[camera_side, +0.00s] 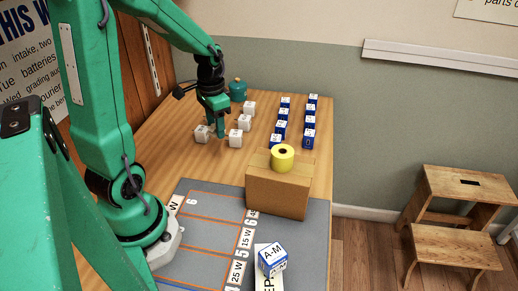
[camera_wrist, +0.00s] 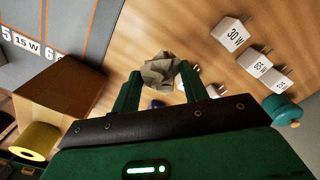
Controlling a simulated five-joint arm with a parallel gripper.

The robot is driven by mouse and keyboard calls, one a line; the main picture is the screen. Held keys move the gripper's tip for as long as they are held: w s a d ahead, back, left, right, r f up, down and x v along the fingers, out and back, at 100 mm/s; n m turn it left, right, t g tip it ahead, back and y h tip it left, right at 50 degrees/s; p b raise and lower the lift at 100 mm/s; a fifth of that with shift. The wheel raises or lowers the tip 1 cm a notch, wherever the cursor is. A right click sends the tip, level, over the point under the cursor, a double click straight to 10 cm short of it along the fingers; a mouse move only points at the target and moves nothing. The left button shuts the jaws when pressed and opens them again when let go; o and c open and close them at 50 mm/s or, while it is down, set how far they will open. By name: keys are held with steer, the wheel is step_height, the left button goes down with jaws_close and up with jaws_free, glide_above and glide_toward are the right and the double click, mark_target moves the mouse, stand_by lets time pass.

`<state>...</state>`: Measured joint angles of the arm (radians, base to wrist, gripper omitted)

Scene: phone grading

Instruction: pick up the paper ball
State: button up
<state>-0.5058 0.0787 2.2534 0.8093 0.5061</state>
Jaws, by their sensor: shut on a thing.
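The paper ball (camera_wrist: 158,70) is a crumpled grey-beige lump in the wrist view. It sits between the tips of my gripper's two green fingers (camera_wrist: 160,78). My gripper is shut on it. In the side view my gripper (camera_side: 215,122) points down over the far part of the wooden table, among the white charger blocks.
White charger blocks (camera_side: 235,138) stand close around my gripper, with a teal container (camera_side: 238,90) behind. Rows of blue boxes (camera_side: 281,127) stand to the right. A cardboard box (camera_side: 279,190) bears a yellow tape roll (camera_side: 282,157), near the grey mat (camera_side: 215,190).

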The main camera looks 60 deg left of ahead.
steer(key=shift+r, duration=0.25)
stand_by(0.5)
